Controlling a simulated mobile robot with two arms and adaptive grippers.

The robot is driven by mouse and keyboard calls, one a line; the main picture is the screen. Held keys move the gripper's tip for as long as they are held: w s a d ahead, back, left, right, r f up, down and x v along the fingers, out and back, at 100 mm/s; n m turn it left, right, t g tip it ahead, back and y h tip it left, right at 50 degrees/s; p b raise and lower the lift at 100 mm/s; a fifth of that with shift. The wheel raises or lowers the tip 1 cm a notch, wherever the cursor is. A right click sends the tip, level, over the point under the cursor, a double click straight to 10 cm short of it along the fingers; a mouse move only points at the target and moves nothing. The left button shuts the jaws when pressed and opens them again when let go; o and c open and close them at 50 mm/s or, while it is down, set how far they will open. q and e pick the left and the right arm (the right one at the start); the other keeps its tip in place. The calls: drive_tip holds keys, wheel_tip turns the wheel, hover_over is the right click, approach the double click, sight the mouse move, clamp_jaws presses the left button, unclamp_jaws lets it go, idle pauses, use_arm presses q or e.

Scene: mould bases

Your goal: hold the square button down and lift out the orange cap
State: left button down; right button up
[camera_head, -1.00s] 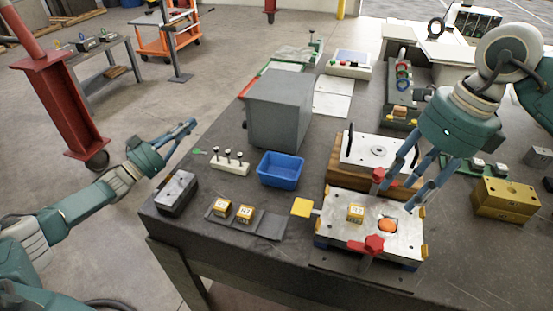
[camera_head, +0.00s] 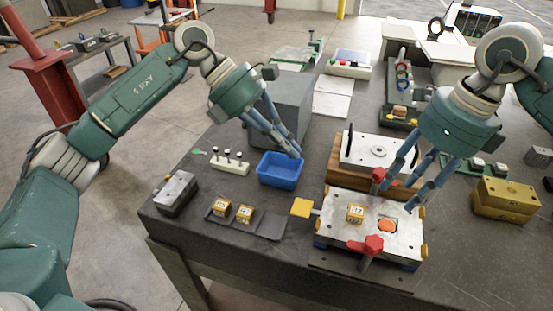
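The orange cap (camera_head: 387,226) sits in a round recess on the right part of the metal mould base (camera_head: 340,231). A yellow square button (camera_head: 302,208) sticks out from the left side of the base. My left gripper (camera_head: 298,154) is over the right rim of the blue bin, above and behind the square button, with its fingers pointing down and right; nothing shows in it. My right gripper (camera_head: 396,196) is above the base, behind the orange cap, its fingers spread apart and empty.
Red clamp knobs (camera_head: 373,245) stand at the front and back of the base. The blue bin (camera_head: 281,184) and a dark tray (camera_head: 268,226) with two yellow blocks lie to the left. A grey box (camera_head: 311,104) stands behind.

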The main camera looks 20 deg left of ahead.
use_arm(q)
wheel_tip(320, 180, down, 8)
drive_tip(key=s+d+m+y, duration=0.1)
drive_tip(key=s+m+y, duration=0.1)
drive_tip(key=m, duration=0.3)
drive_tip(key=shift+s+m+y, duration=0.4)
drive_tip(key=shift+y, duration=0.3)
drive_tip(key=shift+d, duration=0.1)
